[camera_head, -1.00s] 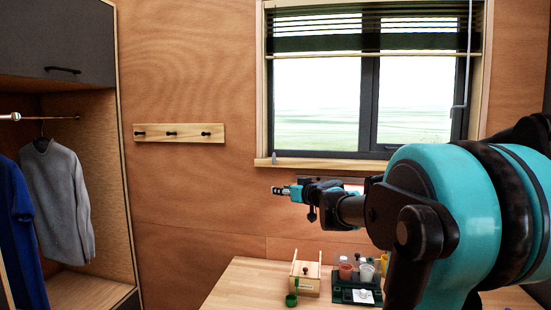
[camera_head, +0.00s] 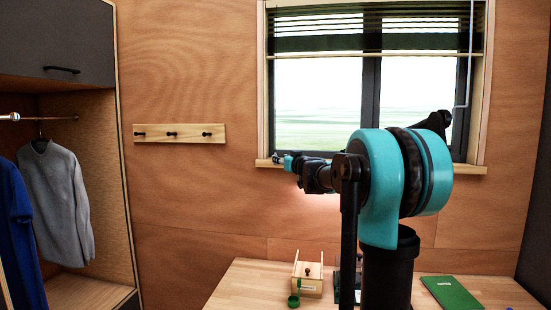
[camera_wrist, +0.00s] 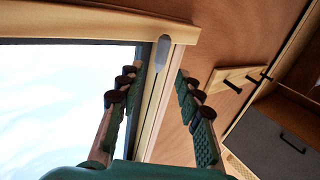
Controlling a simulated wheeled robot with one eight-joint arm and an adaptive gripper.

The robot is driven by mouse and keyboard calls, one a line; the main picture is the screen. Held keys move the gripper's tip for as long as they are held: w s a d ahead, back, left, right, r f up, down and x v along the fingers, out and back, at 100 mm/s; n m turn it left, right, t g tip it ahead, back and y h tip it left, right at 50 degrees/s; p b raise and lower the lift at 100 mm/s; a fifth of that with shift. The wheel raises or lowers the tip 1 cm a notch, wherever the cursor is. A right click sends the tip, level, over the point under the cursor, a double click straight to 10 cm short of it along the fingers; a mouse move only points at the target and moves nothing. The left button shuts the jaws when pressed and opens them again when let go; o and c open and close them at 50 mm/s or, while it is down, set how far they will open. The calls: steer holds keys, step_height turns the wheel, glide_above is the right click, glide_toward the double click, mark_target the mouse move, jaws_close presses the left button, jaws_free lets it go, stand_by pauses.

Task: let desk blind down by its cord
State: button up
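The desk blind (camera_head: 320,38) is gathered at the top of the window, its dark slats above a pale bottom rail. In the head view my gripper (camera_head: 280,162) is small, at the sill's left end. Whether it touches anything is unclear.
A thin pale wand or cord (camera_head: 468,70) hangs at the window's right side. The window sill (camera_head: 470,169) is close to my arm. A peg rail (camera_head: 180,133) is on the wall at left. A wooden box (camera_head: 308,278) and green book (camera_head: 452,293) lie on the desk (camera_head: 240,285).

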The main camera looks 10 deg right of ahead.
mark_target(276, 165)
steer(key=x, duration=0.6)
steer(key=shift+w, duration=0.35)
steer(key=shift+c, duration=0.4)
jaws_close()
